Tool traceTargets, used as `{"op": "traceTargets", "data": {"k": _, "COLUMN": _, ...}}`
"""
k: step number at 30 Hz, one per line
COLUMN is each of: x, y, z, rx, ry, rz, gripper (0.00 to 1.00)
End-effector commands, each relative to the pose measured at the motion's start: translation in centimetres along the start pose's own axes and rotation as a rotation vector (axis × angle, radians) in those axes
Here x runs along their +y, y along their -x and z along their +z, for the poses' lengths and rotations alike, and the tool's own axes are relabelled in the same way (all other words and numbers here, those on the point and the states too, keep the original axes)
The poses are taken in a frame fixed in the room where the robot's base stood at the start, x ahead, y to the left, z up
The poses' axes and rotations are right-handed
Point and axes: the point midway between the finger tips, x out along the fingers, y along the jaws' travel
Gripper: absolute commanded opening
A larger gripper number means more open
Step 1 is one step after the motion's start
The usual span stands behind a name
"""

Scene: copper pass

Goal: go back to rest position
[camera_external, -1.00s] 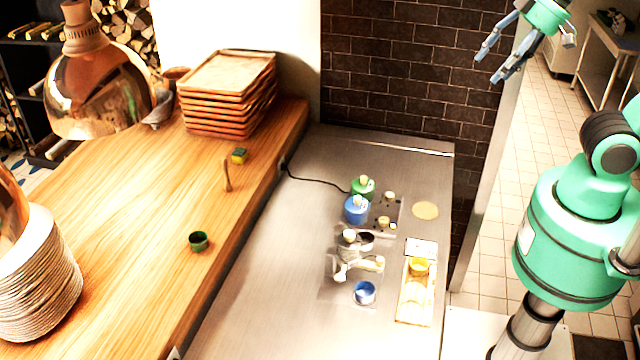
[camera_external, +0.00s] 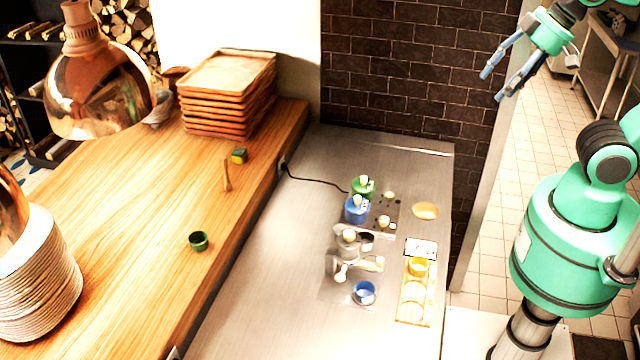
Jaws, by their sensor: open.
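My gripper (camera_external: 491,86) is at the upper right, in front of the dark brick wall. Its two grey-blue fingers are spread apart and point down to the left. Nothing is between them. It hangs well above and behind the steel counter (camera_external: 262,250) and touches nothing. My arm's green lower links stand at the right edge, and the upper part of the arm runs out of the picture at the top right.
On the counter are a blue pot (camera_external: 356,210), a green pot (camera_external: 363,186), a blue cup (camera_external: 364,293) and a yellow cup (camera_external: 418,267) on a wooden board (camera_external: 414,315). Stacked trays (camera_external: 222,100) and a small green cup (camera_external: 198,242) stand on the wooden counter. The counter's front left is clear.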

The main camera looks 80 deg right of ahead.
Motion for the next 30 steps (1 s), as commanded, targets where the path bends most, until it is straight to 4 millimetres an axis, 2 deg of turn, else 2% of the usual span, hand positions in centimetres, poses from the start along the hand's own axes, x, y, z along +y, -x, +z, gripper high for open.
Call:
{"op": "traceTargets", "data": {"k": 1, "x": 0.0, "y": -1.4, "z": 0.8, "rx": 0.000, "ry": 0.000, "rz": 0.000, "gripper": 0.59}}
{"op": "traceTargets", "data": {"k": 18, "x": 0.0, "y": -10.4, "z": 5.6, "rx": 0.000, "ry": 0.000, "rz": 0.000, "gripper": 0.59}}
{"op": "traceTargets", "data": {"k": 24, "x": 0.0, "y": -12.0, "z": 6.4, "rx": 0.000, "ry": 0.000, "rz": 0.000, "gripper": 0.59}}
{"op": "traceTargets", "data": {"k": 30, "x": 0.0, "y": -12.3, "z": 6.6, "rx": 0.000, "ry": 0.000, "rz": 0.000, "gripper": 0.59}}
